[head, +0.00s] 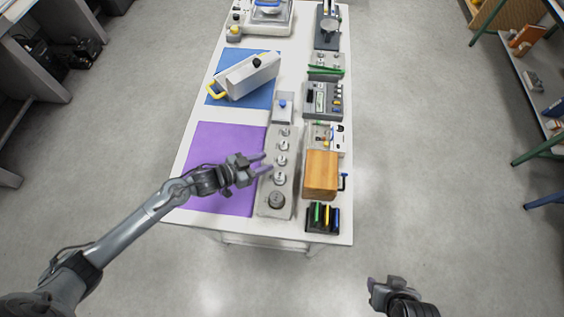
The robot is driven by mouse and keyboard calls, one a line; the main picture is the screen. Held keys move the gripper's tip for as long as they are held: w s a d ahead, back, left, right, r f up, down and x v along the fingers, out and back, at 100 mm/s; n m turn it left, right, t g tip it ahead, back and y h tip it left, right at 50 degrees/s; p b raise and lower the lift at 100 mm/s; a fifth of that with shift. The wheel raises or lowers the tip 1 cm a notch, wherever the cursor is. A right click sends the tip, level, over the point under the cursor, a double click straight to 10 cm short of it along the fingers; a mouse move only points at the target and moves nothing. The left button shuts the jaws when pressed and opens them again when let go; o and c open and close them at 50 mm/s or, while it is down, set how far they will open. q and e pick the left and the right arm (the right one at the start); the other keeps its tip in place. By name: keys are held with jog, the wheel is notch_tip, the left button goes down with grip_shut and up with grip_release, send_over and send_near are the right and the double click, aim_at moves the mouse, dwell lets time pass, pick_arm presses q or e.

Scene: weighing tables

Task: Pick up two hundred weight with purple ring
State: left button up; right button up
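A grey tray (268,207) on the white table holds a row of several round metal weights. They include a weight (279,178) towards the near end and the largest, darker weight (276,200) at the nearest end. Rings and markings are too small to read, so I cannot tell which weight has a purple ring. My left gripper (268,163) is open and empty, its fingertips over the left edge of the tray, beside the weights. My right gripper (376,286) is off the table at the lower right; its fingers are too unclear to judge.
A purple mat (225,145) lies left of the tray. A blue mat (240,98) behind it bears a white case (248,76). A wooden box (321,172) and a black holder (322,219) with coloured items stand right of the tray.

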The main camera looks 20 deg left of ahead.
aim_at(280, 160)
pick_arm(q)
jog(key=shift+s+f+x, duration=0.1)
jog(key=shift+f+x, duration=0.05)
jog(key=shift+x, duration=0.95)
jog(key=shift+s+f+x, duration=0.1)
jog(key=shift+x, duration=1)
jog(key=shift+s+f+x, duration=0.1)
jog(key=shift+f+x, duration=0.05)
jog(key=shift+x, duration=0.95)
jog(key=shift+w, duration=0.1)
grip_shut()
